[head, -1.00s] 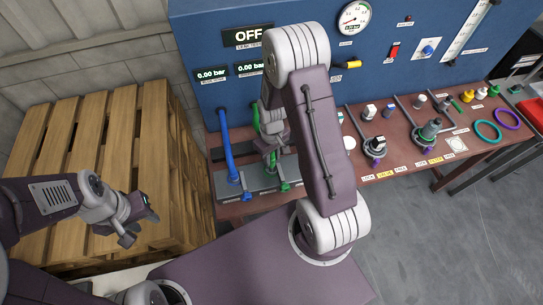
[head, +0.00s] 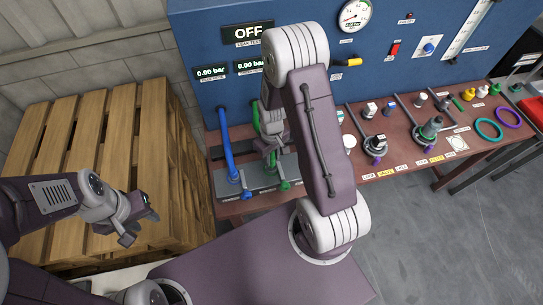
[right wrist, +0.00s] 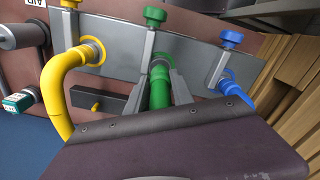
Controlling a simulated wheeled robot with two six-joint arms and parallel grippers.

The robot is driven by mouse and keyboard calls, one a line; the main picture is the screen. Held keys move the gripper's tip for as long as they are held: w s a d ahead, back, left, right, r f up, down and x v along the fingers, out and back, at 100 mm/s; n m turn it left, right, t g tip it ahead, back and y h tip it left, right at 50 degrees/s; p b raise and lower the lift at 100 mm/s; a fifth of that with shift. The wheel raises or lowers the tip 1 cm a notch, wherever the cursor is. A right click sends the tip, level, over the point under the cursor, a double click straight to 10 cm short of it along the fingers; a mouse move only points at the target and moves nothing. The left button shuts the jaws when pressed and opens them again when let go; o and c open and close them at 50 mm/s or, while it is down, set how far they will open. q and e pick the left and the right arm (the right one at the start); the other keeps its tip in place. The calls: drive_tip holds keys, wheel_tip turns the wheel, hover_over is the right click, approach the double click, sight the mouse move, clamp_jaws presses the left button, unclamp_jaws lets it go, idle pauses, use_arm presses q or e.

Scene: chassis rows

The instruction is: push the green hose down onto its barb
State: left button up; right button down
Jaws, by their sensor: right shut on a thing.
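The green hose (head: 256,119) rises from the metal manifold block against the blue panel; it also shows in the right wrist view (right wrist: 159,92). My right gripper (head: 270,152) is shut on the green hose near its lower end, with a finger on each side of it in the right wrist view (right wrist: 163,95). The hose end is at or close to the block, and the barb is hidden, so I cannot tell how far it is seated. A green knob (right wrist: 155,14) is in front of it. My left gripper (head: 137,217) is above the pallets, its fingers apart and empty.
A blue hose (head: 227,145) stands beside the green one. A yellow hose (right wrist: 57,88) is on the other side in the right wrist view. The metal block (right wrist: 120,42) carries the hoses. Wooden pallets (head: 60,140) are stacked at left; fittings and rings lie on the bench at right.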

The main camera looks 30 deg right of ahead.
drive_tip(key=shift+f+b, duration=1.45)
drive_tip(key=shift+f, duration=0.55)
drive_tip(key=c, duration=1)
unclamp_jaws()
drive_tip(key=shift+r, duration=0.1)
drive_tip(key=shift+c, duration=0.2)
wheel_tip(320, 180, up, 9)
drive_tip(key=shift+f, duration=0.2)
drive_tip(key=shift+r, duration=0.25)
